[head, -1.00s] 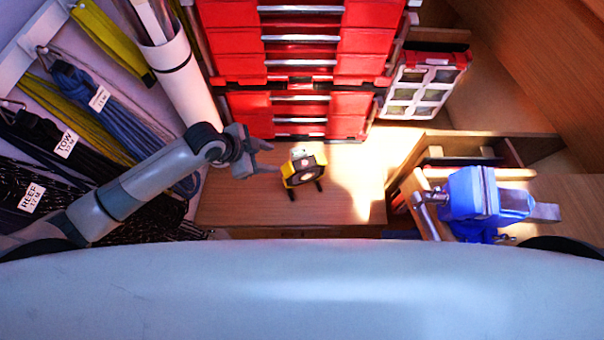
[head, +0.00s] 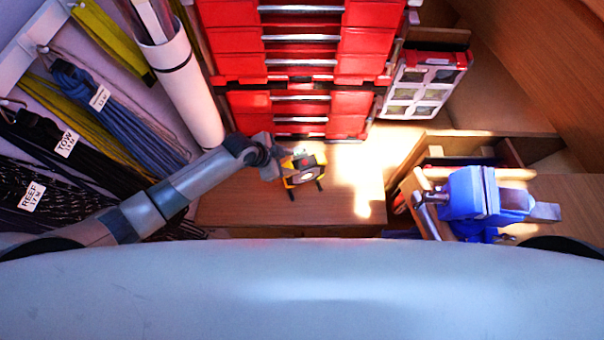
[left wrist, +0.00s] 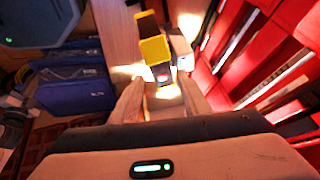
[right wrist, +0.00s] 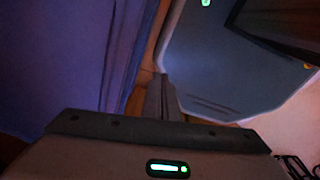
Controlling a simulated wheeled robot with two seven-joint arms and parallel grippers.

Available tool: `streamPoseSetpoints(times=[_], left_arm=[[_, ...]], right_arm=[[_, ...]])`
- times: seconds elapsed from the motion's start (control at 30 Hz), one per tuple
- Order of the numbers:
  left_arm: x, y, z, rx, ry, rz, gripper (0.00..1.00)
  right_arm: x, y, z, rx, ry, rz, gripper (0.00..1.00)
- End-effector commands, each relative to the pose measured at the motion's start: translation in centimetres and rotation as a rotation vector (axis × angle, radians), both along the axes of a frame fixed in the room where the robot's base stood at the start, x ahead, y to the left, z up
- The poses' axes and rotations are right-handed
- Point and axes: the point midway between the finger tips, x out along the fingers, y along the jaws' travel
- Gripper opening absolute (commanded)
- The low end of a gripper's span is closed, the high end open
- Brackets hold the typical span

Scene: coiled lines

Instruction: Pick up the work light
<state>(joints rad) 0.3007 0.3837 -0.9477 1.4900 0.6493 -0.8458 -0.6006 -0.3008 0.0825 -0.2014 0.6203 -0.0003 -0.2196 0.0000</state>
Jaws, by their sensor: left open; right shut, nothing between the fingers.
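The work light (head: 304,178), yellow and black on short dark legs, stands on the wooden bench top below the red drawers. My left gripper (head: 286,166) is open at the light's left side and hides part of it. In the left wrist view the light's yellow body (left wrist: 155,49) shows just beyond and between the spread fingertips (left wrist: 161,86); I cannot tell whether they touch it. My right gripper (right wrist: 160,84) is shut and empty in the right wrist view, away from the light. It does not show in the head view.
Red drawer units (head: 302,60) stand behind the light. A white tube (head: 186,85) and hanging coiled lines (head: 95,95) are on the left. A blue vise (head: 480,198) is on the right. The wooden bench top (head: 240,205) is bare in front of the light.

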Motion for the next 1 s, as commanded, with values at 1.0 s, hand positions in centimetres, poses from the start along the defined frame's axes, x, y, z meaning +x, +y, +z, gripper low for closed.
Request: streamPoseSetpoints(times=[1.0], left_arm=[[1.8,-3.3,-3.7,-0.001,0.0,0.0,0.42]], right_arm=[[0.1,0.4,-3.9,0.004,0.0,-0.004,0.0]])
